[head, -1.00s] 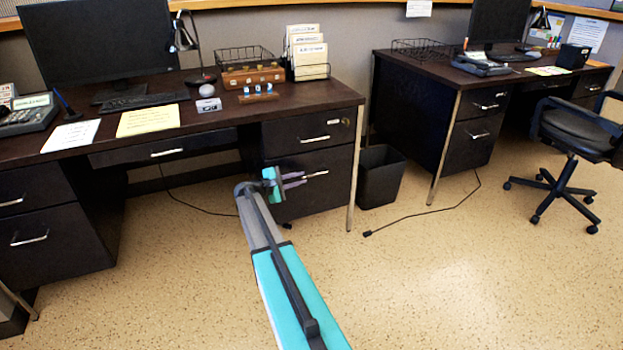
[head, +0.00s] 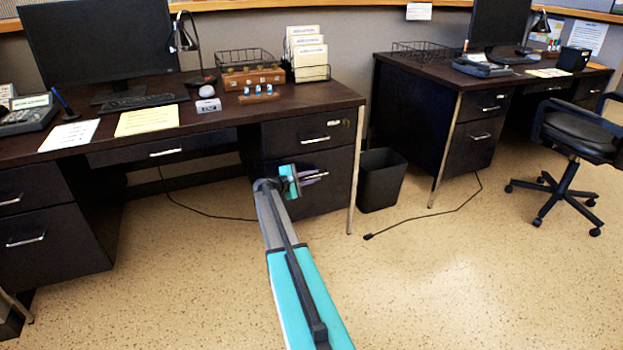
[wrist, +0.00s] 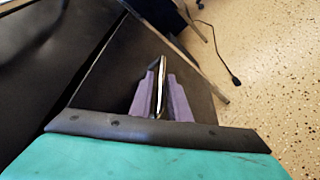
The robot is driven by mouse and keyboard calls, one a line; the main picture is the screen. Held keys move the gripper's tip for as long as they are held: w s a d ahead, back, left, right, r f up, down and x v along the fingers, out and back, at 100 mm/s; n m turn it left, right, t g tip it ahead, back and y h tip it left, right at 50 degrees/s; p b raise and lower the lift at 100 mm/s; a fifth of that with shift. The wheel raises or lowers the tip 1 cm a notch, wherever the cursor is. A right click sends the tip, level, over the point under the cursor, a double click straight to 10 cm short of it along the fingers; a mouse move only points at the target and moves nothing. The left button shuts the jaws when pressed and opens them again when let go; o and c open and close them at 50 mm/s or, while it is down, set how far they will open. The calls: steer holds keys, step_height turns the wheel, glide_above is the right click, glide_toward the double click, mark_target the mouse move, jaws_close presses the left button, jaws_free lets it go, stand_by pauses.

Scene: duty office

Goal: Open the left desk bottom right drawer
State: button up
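The left desk's bottom right drawer (head: 325,195) has a dark front and looks closed in the head view. Its bar handle (wrist: 161,85) is silver and runs between the two purple fingers of my gripper (wrist: 163,90) in the wrist view. The fingers lie on either side of the handle, close to it. They look open around it, with a narrow gap; contact is hard to make out. In the head view my gripper (head: 313,177) is at the drawer front and hides part of the handle.
The upper drawer (head: 310,137) above is closed. A black waste bin (head: 381,180) stands right of the desk's metal leg (head: 356,170). A cable (head: 425,219) lies on the floor further right. The floor in front of the drawer is clear except for my arm.

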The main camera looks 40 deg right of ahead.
jaws_close()
steer(key=shift+r, duration=0.1)
stand_by(1.1)
steer(key=shift+a, duration=0.1)
